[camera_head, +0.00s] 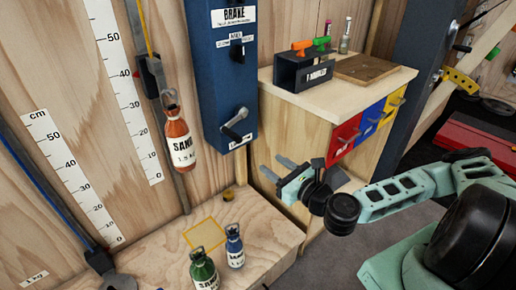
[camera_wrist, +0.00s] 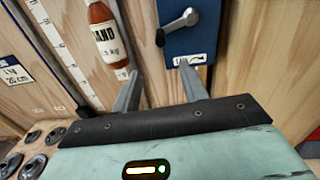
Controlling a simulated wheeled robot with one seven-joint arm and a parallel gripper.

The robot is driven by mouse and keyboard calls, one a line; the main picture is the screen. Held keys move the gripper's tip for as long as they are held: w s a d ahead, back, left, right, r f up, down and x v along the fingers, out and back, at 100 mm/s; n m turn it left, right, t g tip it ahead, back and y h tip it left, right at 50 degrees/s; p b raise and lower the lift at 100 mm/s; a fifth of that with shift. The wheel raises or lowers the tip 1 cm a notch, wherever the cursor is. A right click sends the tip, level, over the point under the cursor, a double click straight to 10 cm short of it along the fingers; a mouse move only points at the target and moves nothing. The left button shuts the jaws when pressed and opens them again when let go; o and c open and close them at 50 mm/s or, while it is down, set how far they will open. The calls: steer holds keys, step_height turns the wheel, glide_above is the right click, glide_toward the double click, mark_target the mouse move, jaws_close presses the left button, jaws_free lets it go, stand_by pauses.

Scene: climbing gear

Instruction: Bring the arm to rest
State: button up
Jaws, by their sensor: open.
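My gripper (camera_head: 275,170) is open and empty, held in the air at the end of my pale green arm (camera_head: 400,190). It is in front of the wooden cabinet and to the right of the bench. In the wrist view its two fingers (camera_wrist: 158,88) stand apart with nothing between them. The blue brake box (camera_head: 234,75) with its crank handle (camera_head: 236,118) is on the wall beyond the fingers. The handle also shows in the wrist view (camera_wrist: 180,24). No finger visibly touches anything.
An orange sand bottle (camera_head: 179,137) hangs by the wall scales. A green bottle (camera_head: 204,270) and a blue bottle (camera_head: 234,246) stand on the wooden bench (camera_head: 265,226) near a yellow-outlined square (camera_head: 205,236). The cabinet (camera_head: 300,125) has red, blue and yellow drawers.

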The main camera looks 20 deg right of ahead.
steer(key=shift+a, duration=0.1)
steer(key=s+a+f+n+g+y+p, duration=0.4)
steer(key=s+a+n+g, duration=0.55)
steer(key=n, duration=0.75)
steer(key=s+r+n+g+h+p, duration=0.2)
steer(key=s+r+n+h, duration=0.1)
steer(key=s+r+n, duration=0.2)
steer(key=s+a+r+n+g+h+p, duration=0.1)
steer(key=s+r+n+g+h+p, duration=0.1)
steer(key=r+n, duration=0.7)
steer(key=s+a+r+n+g+h+p, duration=0.1)
steer(key=s+r+n+g+h+p, duration=0.2)
steer(key=s+r+n, duration=0.4)
step_height(320, 180, up, 7)
steer(key=shift+s+r+n+g+h, duration=0.2)
steer(key=shift+s+n+g+h, duration=0.15)
steer(key=shift+n+h, duration=0.2)
